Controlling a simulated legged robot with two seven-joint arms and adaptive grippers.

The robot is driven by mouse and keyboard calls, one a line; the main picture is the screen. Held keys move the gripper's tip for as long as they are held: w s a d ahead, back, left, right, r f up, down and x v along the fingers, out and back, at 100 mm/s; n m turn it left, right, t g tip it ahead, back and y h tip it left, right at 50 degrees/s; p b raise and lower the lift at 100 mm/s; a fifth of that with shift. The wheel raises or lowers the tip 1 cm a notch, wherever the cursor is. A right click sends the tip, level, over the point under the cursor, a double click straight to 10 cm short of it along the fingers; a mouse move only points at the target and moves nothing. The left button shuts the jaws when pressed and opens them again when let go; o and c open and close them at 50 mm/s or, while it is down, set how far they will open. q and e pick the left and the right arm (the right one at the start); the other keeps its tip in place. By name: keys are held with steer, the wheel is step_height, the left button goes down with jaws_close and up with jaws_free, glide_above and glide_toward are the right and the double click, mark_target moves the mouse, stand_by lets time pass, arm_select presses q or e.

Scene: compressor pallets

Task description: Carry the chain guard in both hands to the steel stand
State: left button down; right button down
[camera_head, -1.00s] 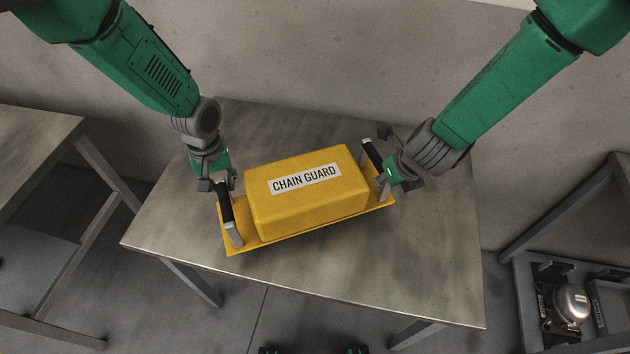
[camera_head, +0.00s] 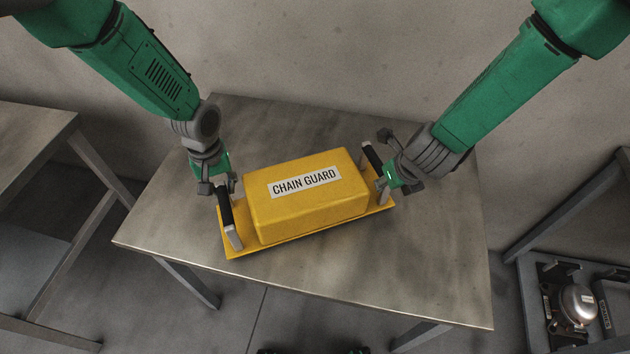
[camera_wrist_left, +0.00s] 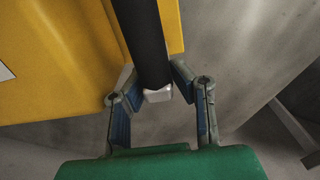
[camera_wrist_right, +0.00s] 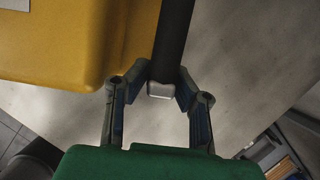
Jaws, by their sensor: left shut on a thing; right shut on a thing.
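The yellow chain guard (camera_head: 310,205) is a box with a flange and a white label, over the middle of a steel-topped table (camera_head: 420,250). It has a black handle at each end. My left gripper (camera_head: 226,188) is shut on its left handle; the left wrist view shows the fingers (camera_wrist_left: 158,92) on both sides of the black bar. My right gripper (camera_head: 382,172) is shut on its right handle, also seen in the right wrist view (camera_wrist_right: 162,88). I cannot tell whether the guard touches the tabletop.
Another steel-topped table (camera_head: 30,140) stands at the left, with a floor gap between. At the lower right a grey frame or rack (camera_head: 530,300) holds a compressor (camera_head: 577,303). A plain wall runs behind. The tabletop is clear around the guard.

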arm_select(q)
steer(key=shift+w+f+b, duration=0.1)
steer(key=shift+f+b, duration=0.5)
steer(key=shift+f, duration=0.1)
arm_select(e)
steer(key=shift+w+d+f, duration=0.1)
steer(key=shift+w+f, duration=0.05)
steer(key=shift+f, duration=0.55)
arm_select(q)
steer(key=c, duration=1.6)
jaws_free()
arm_select(e)
steer(key=c, duration=1.6)
jaws_free()
arm_select(q)
steer(key=shift+o, duration=1.2)
arm_select(e)
steer(key=shift+o, duration=1.2)
arm_select(q)
steer(key=shift+r, duration=0.1)
arm_select(e)
steer(key=shift+s, duration=0.2)
arm_select(q)
steer(key=shift+r, duration=0.15)
step_height(320, 180, up, 11)
steer(key=shift+r, duration=0.25)
arm_select(e)
steer(key=shift+r, duration=0.1)
steer(key=v, duration=1.1)
steer(key=shift+r, duration=0.3)
